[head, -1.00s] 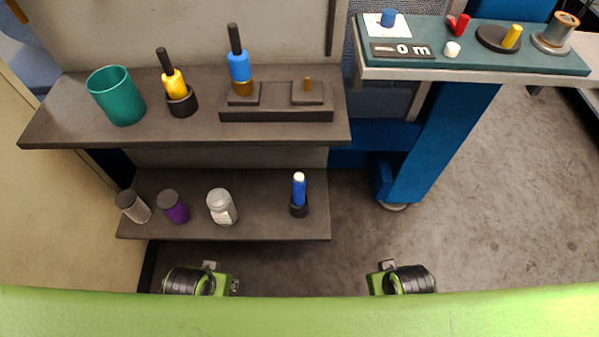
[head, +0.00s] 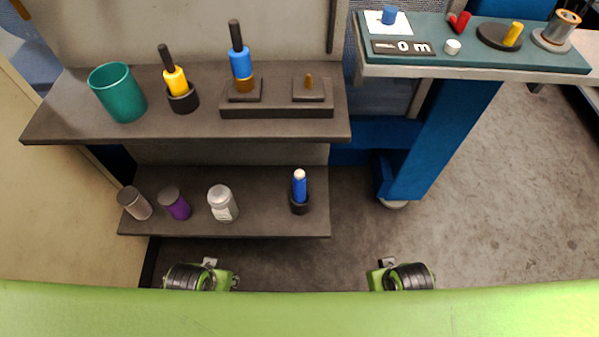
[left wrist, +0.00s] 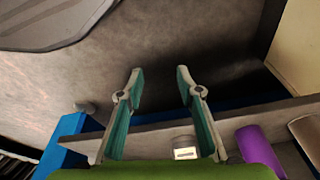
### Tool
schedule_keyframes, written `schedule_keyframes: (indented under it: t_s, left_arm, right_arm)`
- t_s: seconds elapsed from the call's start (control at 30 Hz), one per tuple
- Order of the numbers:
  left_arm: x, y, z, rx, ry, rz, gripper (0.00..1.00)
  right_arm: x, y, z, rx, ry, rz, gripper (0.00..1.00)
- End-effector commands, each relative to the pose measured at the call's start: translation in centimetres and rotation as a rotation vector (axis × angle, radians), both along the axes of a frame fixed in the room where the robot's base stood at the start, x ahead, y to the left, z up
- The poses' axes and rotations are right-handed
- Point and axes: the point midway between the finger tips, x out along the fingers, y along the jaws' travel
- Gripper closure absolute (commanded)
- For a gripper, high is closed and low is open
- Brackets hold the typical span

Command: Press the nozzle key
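A blue key (head: 389,16) stands on a white plate at the left of the teal panel (head: 470,62), upper right in the head view. A white key (head: 453,46) sits beside the "0 m" display (head: 403,47). No readable label shows which key is the nozzle key. My left gripper (left wrist: 158,80) is open and empty in the left wrist view, its two fingers apart over the floor. In the head view, part of my left arm end shows low in the picture. My right gripper (head: 388,264) shows only partly there, its fingers not clear. Both are far from the panel.
The panel also carries a red lever (head: 460,22), a yellow crank handle (head: 514,34) and a spool (head: 562,28). The left upper shelf (head: 60,118) holds a green cup (head: 118,92) and tools; the lower shelf (head: 265,222) holds several containers.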

Motion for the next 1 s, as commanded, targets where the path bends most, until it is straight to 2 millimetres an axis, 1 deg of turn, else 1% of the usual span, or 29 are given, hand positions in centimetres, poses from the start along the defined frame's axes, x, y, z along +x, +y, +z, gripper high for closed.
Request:
schedule_keyframes:
  t_s: [0.7,0.77,0.8,0.83,1.0]
  left_arm:
    - [0.01,0.00,-0.02,0.000,0.000,0.001,0.67]
    - [0.02,0.01,-0.02,0.000,0.000,0.001,0.82]
    - [0.02,0.01,-0.02,0.000,0.000,0.001,0.93]
    - [0.02,0.01,-0.02,0.000,0.000,0.001,1.00]
    - [0.03,0.02,0.00,0.000,0.000,0.001,1.00]
  right_arm:
    - [0.04,0.02,0.00,0.000,-0.001,0.000,1.00]
    - [0.04,0.02,0.00,0.000,-0.001,0.000,1.00]
    - [0.04,0.02,0.00,0.000,-0.001,-0.001,1.00]
    - [0.04,0.02,0.00,0.000,-0.001,-0.001,1.00]
    - [0.04,0.01,-0.01,0.000,-0.001,-0.001,1.00]
